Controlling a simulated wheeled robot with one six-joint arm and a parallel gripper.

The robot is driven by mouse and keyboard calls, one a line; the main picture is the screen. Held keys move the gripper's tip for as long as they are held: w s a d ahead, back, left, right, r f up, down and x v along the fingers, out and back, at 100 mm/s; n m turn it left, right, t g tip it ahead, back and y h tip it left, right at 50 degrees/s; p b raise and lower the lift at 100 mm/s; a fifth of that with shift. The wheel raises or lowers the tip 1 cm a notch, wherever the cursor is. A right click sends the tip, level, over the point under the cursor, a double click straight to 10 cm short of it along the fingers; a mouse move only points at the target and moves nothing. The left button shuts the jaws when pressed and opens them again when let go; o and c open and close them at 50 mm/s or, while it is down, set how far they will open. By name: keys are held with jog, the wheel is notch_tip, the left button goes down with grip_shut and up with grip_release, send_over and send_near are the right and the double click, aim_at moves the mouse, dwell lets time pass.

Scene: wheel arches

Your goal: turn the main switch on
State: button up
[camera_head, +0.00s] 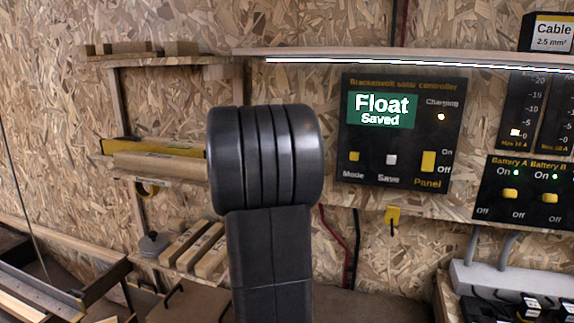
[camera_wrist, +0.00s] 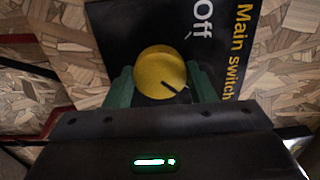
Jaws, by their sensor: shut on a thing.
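The main switch is a round yellow knob (camera_wrist: 160,72) on a black panel (camera_wrist: 95,40) in the wrist view. A dark pointer line on the knob runs toward the picture's lower right. The words "Off" and "Main switch" stand sideways beside it. My gripper (camera_wrist: 161,88) has one green finger on each side of the knob and is shut on it. In the head view my arm blocks the middle, and neither the main switch nor my gripper's fingers can be seen.
A solar controller (camera_head: 400,130) reads "Float Saved", with its charging light lit. The Battery A and B switch panel (camera_head: 525,195) shows green lights. A shelf (camera_head: 450,58) runs above. Wooden blocks (camera_head: 195,250) and a yellow tool (camera_head: 165,147) are at left.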

jog(key=o, duration=1)
jog(key=shift+s, duration=0.15)
jog(key=v, duration=1.3)
jog(key=shift+s+a, duration=0.1)
jog(key=shift+s, duration=0.15)
jog(key=shift+w, duration=0.1)
jog(key=x, duration=1.3)
jog(key=shift+w, duration=0.3)
